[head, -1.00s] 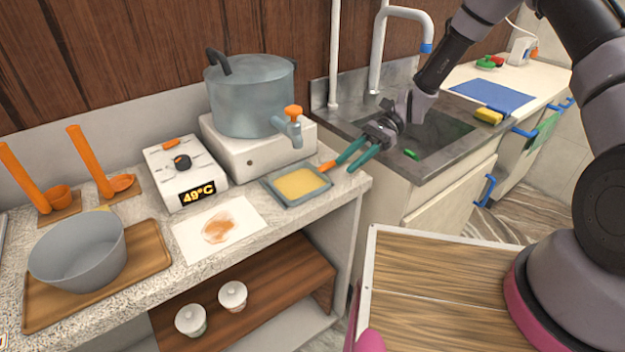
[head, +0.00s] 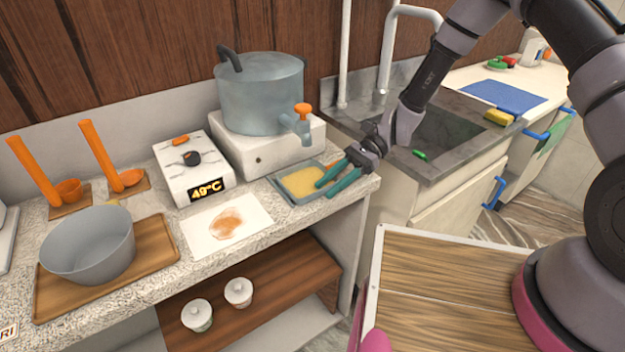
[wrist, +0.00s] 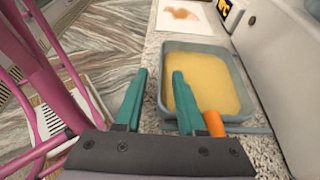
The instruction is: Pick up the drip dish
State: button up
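The drip dish (head: 280,194) is a shallow grey-blue square dish with yellow contents, on the counter below the pot's tap. It also shows in the wrist view (wrist: 210,46). My gripper (head: 325,189) has teal fingers and is at the dish's right end. In the wrist view my gripper (wrist: 159,72) is open, with one finger outside the dish's left wall and the other over its inside. I cannot tell whether either finger touches it. An orange piece (wrist: 214,123) shows by the right finger at the dish's near end; part of it is hidden.
The steel pot (head: 258,95) with its orange-knobbed tap (head: 300,122) stands on a white base just behind the dish. A stained paper (head: 226,224) and a 49°C display unit (head: 193,170) lie to the left. The sink (head: 440,135) is to the right.

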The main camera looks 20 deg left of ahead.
grip_shut()
dwell(1.3)
